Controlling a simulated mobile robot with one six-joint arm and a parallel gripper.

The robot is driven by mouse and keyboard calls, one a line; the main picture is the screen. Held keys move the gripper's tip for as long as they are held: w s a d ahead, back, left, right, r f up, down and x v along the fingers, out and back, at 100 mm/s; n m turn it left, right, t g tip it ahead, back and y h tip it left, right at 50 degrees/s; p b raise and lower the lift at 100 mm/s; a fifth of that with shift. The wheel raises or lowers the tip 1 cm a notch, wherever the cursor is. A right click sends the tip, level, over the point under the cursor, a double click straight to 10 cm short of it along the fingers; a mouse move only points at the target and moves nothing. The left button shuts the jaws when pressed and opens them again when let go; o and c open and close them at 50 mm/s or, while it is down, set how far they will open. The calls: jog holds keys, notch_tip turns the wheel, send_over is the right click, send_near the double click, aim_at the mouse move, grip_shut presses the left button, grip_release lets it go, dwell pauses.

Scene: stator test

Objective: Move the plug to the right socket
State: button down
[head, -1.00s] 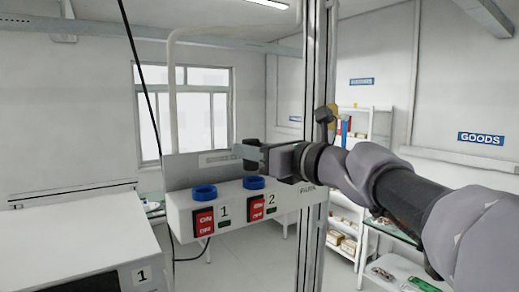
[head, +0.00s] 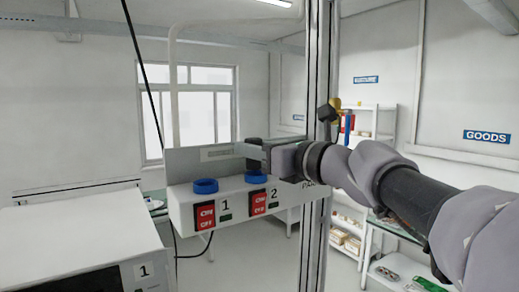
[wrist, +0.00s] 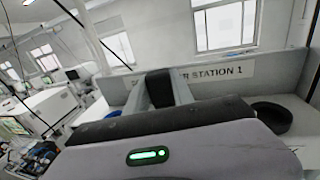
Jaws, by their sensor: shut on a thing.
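The plug is a dark cylinder (head: 254,148), upright in my gripper (head: 258,152). My gripper is shut on it, and the fingers cover part of it. In the head view the plug appears over the blue ring socket 2 (head: 256,178); I cannot tell whether its lower end is in the ring. The blue ring socket 1 (head: 205,186) is to the left and empty.
The sockets sit on a white power station box (head: 240,204) with red switches and a back panel (head: 190,162). A metal post (head: 314,110) stands right behind it. A white cabinet (head: 75,232) is at lower left. Shelves (head: 352,215) stand further back.

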jog(key=shift+f, duration=0.15)
jog(key=shift+w+d+f+b, duration=0.1)
jog(key=shift+d+f+b, duration=0.05)
jog(key=shift+f+b, duration=0.4)
jog(key=shift+f+b, duration=0.55)
jog(key=shift+b, duration=0.25)
jog(key=c, duration=1)
grip_release()
jog(key=shift+d, duration=0.1)
jog(key=b+v, duration=0.4)
jog(key=v, duration=1.3)
jog(key=shift+d, duration=0.15)
